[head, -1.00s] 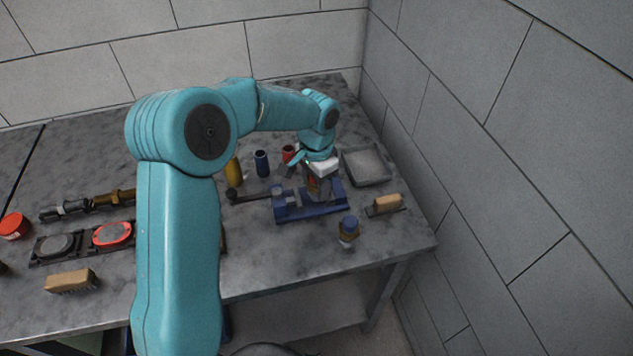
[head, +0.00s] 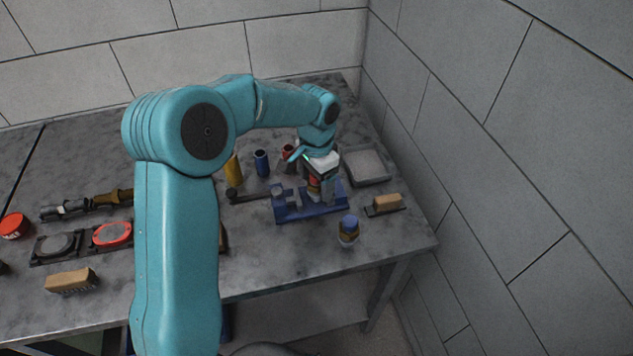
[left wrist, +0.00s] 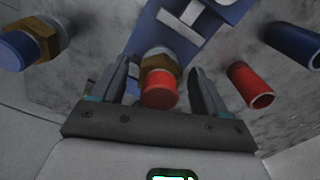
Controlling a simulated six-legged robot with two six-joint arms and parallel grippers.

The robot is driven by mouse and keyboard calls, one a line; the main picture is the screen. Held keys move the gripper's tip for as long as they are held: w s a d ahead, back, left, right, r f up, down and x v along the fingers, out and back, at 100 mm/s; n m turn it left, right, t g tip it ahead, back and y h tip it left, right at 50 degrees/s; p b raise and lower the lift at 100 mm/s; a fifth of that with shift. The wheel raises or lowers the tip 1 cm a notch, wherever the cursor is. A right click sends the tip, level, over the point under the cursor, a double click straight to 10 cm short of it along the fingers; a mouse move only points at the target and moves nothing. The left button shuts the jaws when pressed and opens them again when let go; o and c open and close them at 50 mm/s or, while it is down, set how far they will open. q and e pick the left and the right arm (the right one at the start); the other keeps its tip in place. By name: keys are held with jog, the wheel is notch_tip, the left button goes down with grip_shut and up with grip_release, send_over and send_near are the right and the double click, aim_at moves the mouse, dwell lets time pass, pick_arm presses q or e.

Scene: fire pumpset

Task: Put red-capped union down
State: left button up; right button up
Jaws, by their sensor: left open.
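The red-capped union has a red cap (left wrist: 159,90) and a brass hex nut (left wrist: 160,62), and it stands at the blue vise (left wrist: 190,22). In the head view the union (head: 314,184) is partly hidden by my left gripper (head: 319,184), above the right part of the vise (head: 310,214). In the left wrist view my left gripper (left wrist: 163,72) is open. Its fingers stand on either side of the union, with a gap visible at each side. Whether the union's lower end touches the vise is hidden. My right gripper is not in view.
A blue-capped union (head: 348,229) stands in front of the vise. A brush (head: 387,203) and a grey tray (head: 366,166) lie to the right. A red tube (left wrist: 250,85), blue tube (head: 262,162) and yellow tube (head: 233,170) stand behind.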

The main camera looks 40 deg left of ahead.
pick_arm(q)
notch_tip(320, 180, up, 11)
jog(key=shift+r, duration=0.1)
dwell(0.6)
